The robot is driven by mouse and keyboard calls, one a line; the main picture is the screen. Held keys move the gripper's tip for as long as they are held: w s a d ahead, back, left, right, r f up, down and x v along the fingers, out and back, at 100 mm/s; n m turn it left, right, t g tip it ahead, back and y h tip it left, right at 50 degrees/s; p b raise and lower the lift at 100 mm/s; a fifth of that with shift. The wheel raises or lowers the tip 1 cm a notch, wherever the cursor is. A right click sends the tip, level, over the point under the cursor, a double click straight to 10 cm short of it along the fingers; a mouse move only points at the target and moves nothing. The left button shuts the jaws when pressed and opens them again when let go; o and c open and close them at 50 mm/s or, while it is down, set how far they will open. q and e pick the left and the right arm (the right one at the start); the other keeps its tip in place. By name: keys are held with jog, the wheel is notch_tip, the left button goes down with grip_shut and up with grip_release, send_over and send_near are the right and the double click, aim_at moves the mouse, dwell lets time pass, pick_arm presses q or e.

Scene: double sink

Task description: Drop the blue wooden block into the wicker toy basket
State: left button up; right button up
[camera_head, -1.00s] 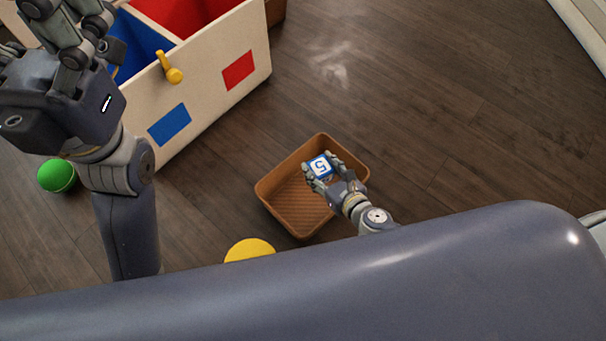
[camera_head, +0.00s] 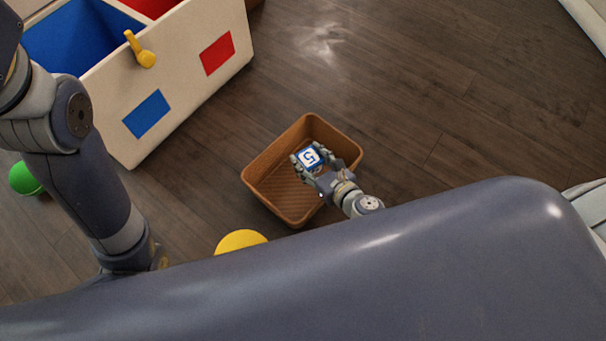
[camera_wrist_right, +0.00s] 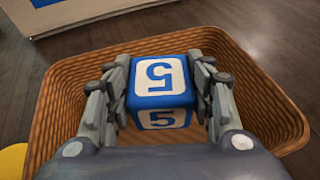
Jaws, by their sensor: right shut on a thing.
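The blue wooden block (camera_head: 309,157) has white faces with a blue 5. My right gripper (camera_head: 313,164) is shut on it, with fingers on both sides. In the right wrist view the block (camera_wrist_right: 160,88) sits between the fingertips of the gripper (camera_wrist_right: 160,92). The brown wicker toy basket (camera_head: 262,165) stands on the floor, and the block shows over its opening; its exact height above the bottom is hard to tell. In the right wrist view the basket rim (camera_wrist_right: 62,85) surrounds the block on the far side and both flanks. My left gripper is out of the head view; only its arm shows at left.
A white toy box (camera_head: 185,82) with blue and red compartments and a yellow peg (camera_head: 142,52) stands at upper left. A green ball (camera_head: 24,179) lies at far left. A yellow object (camera_head: 241,240) is partly hidden below the basket. The floor at right is clear.

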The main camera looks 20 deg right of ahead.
jog(key=o, duration=1.2)
jog(key=shift+c, duration=0.2)
jog(key=shift+r, duration=0.15)
jog(key=shift+r, duration=0.35)
notch_tip(320, 180, up, 9)
jog(key=shift+r, duration=0.1)
